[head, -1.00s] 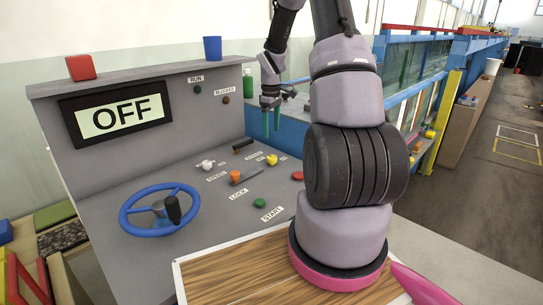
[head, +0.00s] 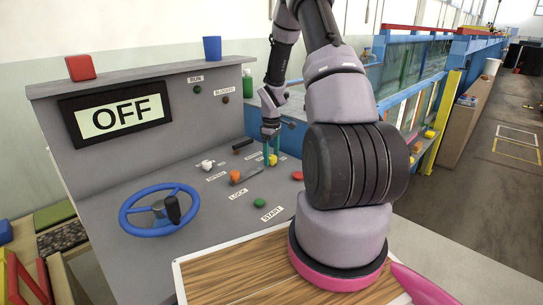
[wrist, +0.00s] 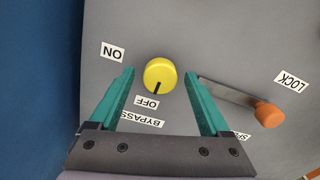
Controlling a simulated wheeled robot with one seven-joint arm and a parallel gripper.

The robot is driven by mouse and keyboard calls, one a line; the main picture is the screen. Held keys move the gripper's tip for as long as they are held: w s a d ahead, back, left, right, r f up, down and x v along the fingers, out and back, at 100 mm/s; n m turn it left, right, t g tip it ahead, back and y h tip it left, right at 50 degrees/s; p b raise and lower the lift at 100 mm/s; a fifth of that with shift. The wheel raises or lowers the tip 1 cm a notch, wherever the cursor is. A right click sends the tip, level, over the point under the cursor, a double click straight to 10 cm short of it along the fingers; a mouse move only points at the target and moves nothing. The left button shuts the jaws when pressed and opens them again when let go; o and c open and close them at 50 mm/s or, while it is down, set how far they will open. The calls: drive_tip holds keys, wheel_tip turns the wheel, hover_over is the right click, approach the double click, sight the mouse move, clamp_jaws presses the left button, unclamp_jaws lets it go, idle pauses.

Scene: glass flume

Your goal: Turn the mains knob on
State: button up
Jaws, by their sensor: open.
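The yellow knob (wrist: 160,72) sits on the grey sloping panel with an ON label at its upper left and an OFF label just below it in the wrist view. Its black pointer line points down toward OFF. In the head view the knob (head: 273,159) is partly hidden by my fingers. My gripper (wrist: 161,74) is open, with one teal finger to each side of the knob in the picture. In the head view my gripper (head: 271,163) reaches down to the knob; I cannot tell whether the fingers touch it. The display (head: 117,115) reads OFF.
A lever with an orange end (wrist: 269,114) lies close to the right finger. A red button (head: 297,175), a green START button (head: 259,203), a white knob (head: 208,164) and a black handle (head: 243,144) are nearby. A blue handwheel (head: 140,230) stands at the panel's left.

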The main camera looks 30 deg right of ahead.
clamp_jaws()
drive_tip(key=shift+m, duration=0.3)
drive_tip(key=m, duration=1.3)
drive_tip(key=shift+m, duration=2.1)
